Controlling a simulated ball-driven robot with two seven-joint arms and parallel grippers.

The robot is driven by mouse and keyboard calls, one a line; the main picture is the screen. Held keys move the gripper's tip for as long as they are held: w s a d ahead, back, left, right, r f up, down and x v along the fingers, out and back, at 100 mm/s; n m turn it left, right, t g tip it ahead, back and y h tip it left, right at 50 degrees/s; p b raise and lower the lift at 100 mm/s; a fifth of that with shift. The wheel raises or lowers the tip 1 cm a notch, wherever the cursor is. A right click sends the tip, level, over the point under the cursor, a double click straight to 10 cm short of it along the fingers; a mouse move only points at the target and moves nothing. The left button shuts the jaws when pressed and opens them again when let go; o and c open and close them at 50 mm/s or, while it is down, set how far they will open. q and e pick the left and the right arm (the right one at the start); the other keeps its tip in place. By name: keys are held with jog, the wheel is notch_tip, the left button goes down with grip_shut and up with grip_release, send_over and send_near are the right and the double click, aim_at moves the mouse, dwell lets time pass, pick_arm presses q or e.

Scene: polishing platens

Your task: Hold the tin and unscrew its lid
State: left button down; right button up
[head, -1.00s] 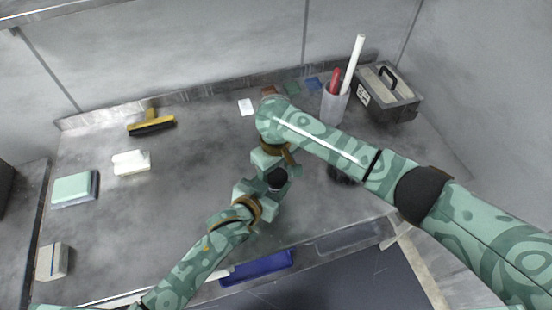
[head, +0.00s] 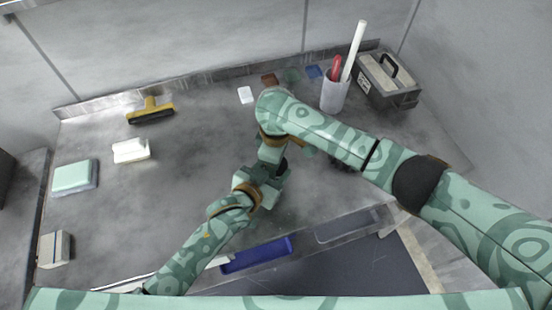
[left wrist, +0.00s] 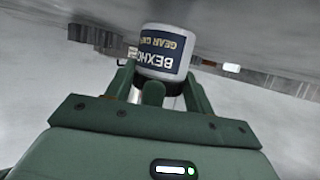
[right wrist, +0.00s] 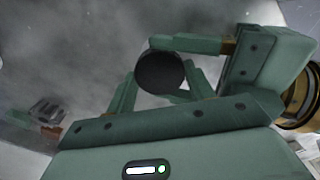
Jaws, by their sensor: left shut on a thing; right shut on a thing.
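The tin (left wrist: 164,48) has a white and dark blue label with lettering, seen upside down in the left wrist view. My left gripper (left wrist: 157,84) is shut on the tin's body. The round black lid (right wrist: 160,72) shows in the right wrist view, between the fingers of my right gripper (right wrist: 163,92), which is shut on it. The left gripper's fingers reach in beside the lid from the right of that view. In the head view the two grippers meet mid-table and hide most of the tin. I cannot tell whether the lid has turned.
A blue tray (head: 257,254) and a grey tray (head: 346,226) lie along the front edge. A cup (head: 334,95) with rods and a toolbox (head: 387,80) stand at the back right. A yellow-handled brush (head: 151,113) and a white block (head: 131,150) lie left.

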jog(key=n, duration=0.3)
